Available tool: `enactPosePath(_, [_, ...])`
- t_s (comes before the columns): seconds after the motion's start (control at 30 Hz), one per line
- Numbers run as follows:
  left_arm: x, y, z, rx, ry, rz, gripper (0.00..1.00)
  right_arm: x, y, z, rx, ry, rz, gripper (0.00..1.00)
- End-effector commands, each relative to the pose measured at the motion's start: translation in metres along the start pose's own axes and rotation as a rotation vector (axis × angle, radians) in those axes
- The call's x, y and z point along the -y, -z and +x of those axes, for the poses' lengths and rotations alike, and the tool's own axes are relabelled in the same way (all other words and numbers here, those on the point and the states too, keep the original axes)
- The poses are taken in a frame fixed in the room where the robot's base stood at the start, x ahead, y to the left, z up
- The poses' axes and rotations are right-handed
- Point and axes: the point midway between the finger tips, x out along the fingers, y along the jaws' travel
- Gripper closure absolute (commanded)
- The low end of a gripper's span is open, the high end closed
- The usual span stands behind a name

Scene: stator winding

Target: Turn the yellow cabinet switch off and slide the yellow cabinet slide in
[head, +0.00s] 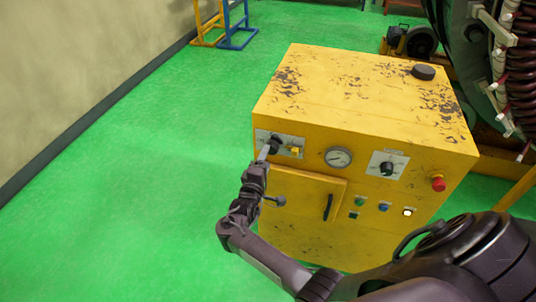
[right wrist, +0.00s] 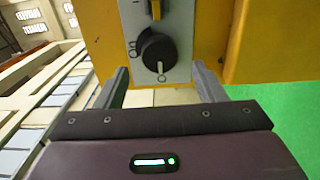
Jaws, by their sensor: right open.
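The yellow cabinet (head: 340,95) stands on the green floor. A light plate at its upper left front carries a black rotary switch (head: 275,145) and a small yellow slide (head: 296,151). The right wrist view shows the switch (right wrist: 157,52) close up, its white mark pointing down at the "O" label, with "On" at its left. The yellow slide (right wrist: 155,9) is partly cut off at the top edge there. My right gripper (head: 266,150) is open at the switch, its fingers (right wrist: 160,68) on either side of it; I cannot tell whether they touch. My left gripper is out of view.
The cabinet front also has a gauge (head: 339,157), a second black knob (head: 388,168), a red button (head: 438,183), several small buttons and a door handle (head: 328,207). A black cap (head: 423,72) sits on top. Large machinery stands at right; the floor at left is clear.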

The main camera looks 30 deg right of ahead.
Motion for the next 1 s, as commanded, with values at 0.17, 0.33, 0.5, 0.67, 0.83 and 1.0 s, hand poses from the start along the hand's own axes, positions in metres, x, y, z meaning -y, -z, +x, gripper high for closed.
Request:
enactPosePath(0.17, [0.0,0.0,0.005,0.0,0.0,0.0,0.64,0.002,-0.001,-0.028,0.001,0.001,0.001,0.37])
enactPosePath(0.33, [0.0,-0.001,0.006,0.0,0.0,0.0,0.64,0.0,-0.001,-0.037,0.002,0.0,0.002,0.37])
enactPosePath(0.5, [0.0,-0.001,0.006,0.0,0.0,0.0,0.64,0.0,-0.001,-0.037,0.002,0.0,0.001,0.37])
enactPosePath(0.67, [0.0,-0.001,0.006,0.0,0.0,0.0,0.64,0.0,-0.001,-0.037,0.002,0.0,0.001,0.37])
enactPosePath(0.83, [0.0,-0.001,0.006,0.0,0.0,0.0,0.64,0.002,-0.001,-0.037,0.0,0.003,0.002,0.37])
enactPosePath(1.0, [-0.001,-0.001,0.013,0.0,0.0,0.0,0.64,0.054,-0.003,-0.045,-0.068,0.085,0.038,0.37])
